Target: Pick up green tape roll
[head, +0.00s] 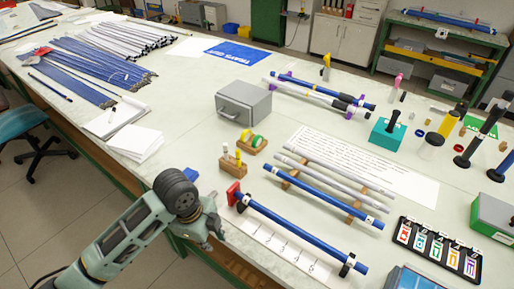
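A green tape roll (258,140) stands in a small wooden holder (246,149) near the middle of the table, right beside a yellow roll (249,139). The holder is in front of a grey metal box. My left gripper (214,224) is at the table's front edge, nearer to me and to the left of the roll, well apart from it. Its fingers are small and partly hidden by its own body, so I cannot tell if they are open. My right gripper is not in view.
A wooden block with upright pieces (234,165) stands between my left gripper and the tape holder. A grey metal box (243,103) is behind the holder. More rods rest on wooden supports to the right.

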